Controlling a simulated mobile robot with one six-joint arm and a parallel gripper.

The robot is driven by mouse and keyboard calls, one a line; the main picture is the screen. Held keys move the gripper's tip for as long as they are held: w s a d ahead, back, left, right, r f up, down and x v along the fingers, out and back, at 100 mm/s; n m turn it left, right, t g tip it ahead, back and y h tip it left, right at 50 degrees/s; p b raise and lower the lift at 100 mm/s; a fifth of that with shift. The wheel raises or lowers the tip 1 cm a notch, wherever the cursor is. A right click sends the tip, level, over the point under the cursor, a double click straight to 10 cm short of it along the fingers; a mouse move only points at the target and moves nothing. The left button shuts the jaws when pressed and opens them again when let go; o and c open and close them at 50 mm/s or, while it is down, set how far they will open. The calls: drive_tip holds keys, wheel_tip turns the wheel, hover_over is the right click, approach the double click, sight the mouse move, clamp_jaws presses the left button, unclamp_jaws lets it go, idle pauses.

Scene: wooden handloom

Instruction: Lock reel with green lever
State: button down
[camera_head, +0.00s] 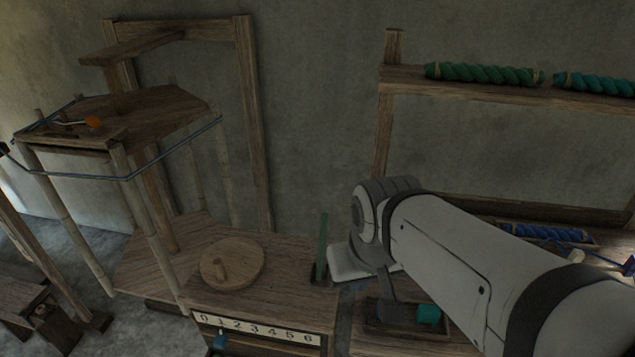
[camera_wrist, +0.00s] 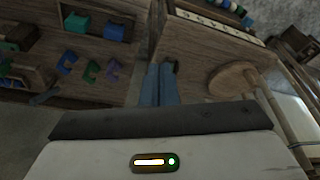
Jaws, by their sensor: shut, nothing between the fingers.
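The green lever (camera_head: 323,246) stands upright on a small dark base at the right edge of the wooden bench top. The reel (camera_head: 160,110) is a wooden frame with bamboo posts (camera_head: 150,230) and a thin blue line around it, at the left. My gripper (camera_wrist: 160,68) is shut and empty, with its blue-grey fingers pointing away from the wrist camera. In the head view its white body is just right of the lever, and the fingers are mostly hidden. I cannot tell whether they touch the lever. The lever is not clear in the wrist view.
A round wooden disc with a peg (camera_head: 232,263) lies on the bench left of the lever. A numbered strip (camera_head: 255,329) runs along the bench front. A teal block (camera_head: 428,313) sits in a tray at right. Shelves with yarn (camera_head: 485,73) stand behind.

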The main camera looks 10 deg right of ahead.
drive_tip(key=w+f+m+g+y+b, duration=0.2)
drive_tip(key=w+f+m+y+b, duration=0.4)
drive_tip(key=w+f+y+b, duration=0.25)
drive_tip(key=w+d+f+m+t+y+b, duration=0.1)
drive_tip(key=w+d+m+t+y+b, duration=0.1)
drive_tip(key=w+d, duration=0.4)
drive_tip(key=w+d+f+m+t+y+b, duration=0.1)
drive_tip(key=w+d+m+t+y+b, duration=0.1)
drive_tip(key=w+d+m+t, duration=0.3)
drive_tip(key=w+d+t+b, duration=0.1)
drive_tip(key=w+t, duration=0.1)
drive_tip(key=w, duration=0.1)
drive_tip(key=shift+d+f+t, duration=0.15)
drive_tip(key=shift+f+t, duration=0.15)
drive_tip(key=shift+f, duration=0.05)
drive_tip(key=shift+w, duration=0.1)
